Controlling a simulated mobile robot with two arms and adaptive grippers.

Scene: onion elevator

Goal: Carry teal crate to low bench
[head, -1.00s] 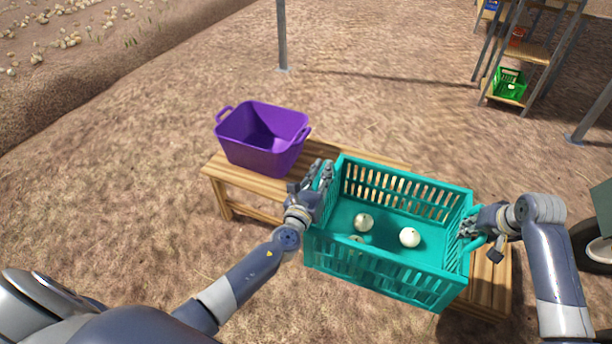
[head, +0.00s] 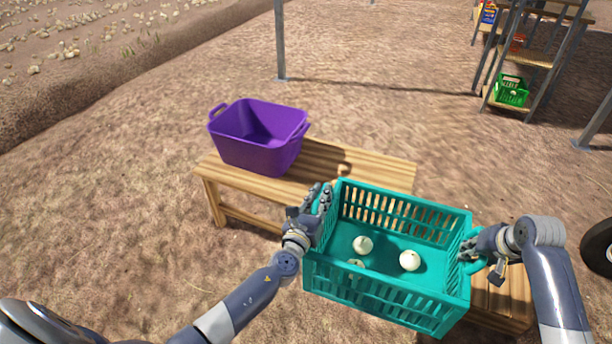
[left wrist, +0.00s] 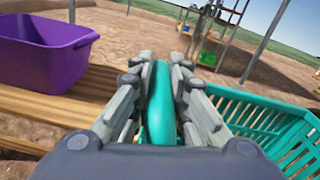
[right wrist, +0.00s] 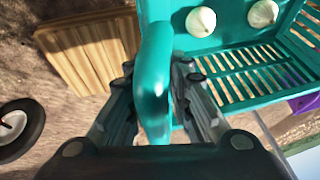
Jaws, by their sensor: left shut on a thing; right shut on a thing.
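The teal crate (head: 385,302) is an open slatted box with several pale onions (head: 410,260) on its floor. It is held level between my two grippers, nearest me in the head view. My left gripper (head: 322,203) is shut on its left handle, which shows as a teal bar (left wrist: 160,105) in the left wrist view. My right gripper (head: 470,248) is shut on its right handle (right wrist: 153,80). A wooden bench (head: 375,172) stands behind the crate. Another wooden surface (head: 503,298) shows below the crate's right side, mostly hidden; it also shows in the right wrist view (right wrist: 88,50).
A purple tub (head: 258,140) stands on the left end of the rear bench; the rest of that top looks clear. A metal post (head: 281,45) rises behind. A shelf rack with a green crate (head: 511,92) stands far right. A wheel (head: 600,248) is at the right edge.

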